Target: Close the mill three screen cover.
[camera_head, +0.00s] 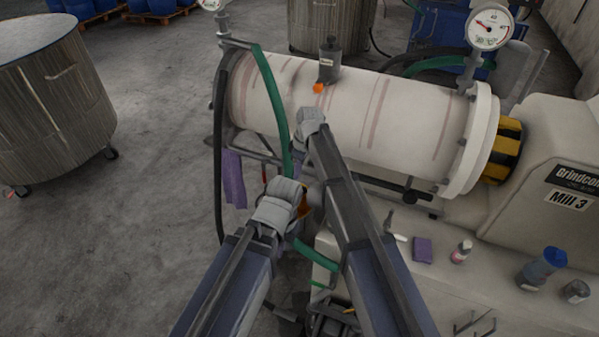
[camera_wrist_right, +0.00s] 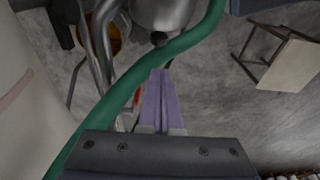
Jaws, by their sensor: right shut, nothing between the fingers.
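Mill three is the large cream horizontal barrel (camera_head: 400,115) with faint pink streaks, joined to a housing with a "Mill 3" label (camera_head: 568,199). I cannot make out its screen cover for certain; my arms hide part of the barrel's front and underside. My right gripper (camera_wrist_right: 160,75) is shut and empty in the right wrist view, its fingers in front of a green hose (camera_wrist_right: 190,38).
The green hose (camera_head: 270,92) and a dark hose (camera_head: 219,150) hang by the barrel's left end. Bottles, including a blue-capped one (camera_head: 541,267), stand on the ledge at right. A steel drum (camera_head: 58,105) stands left; floor between is clear.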

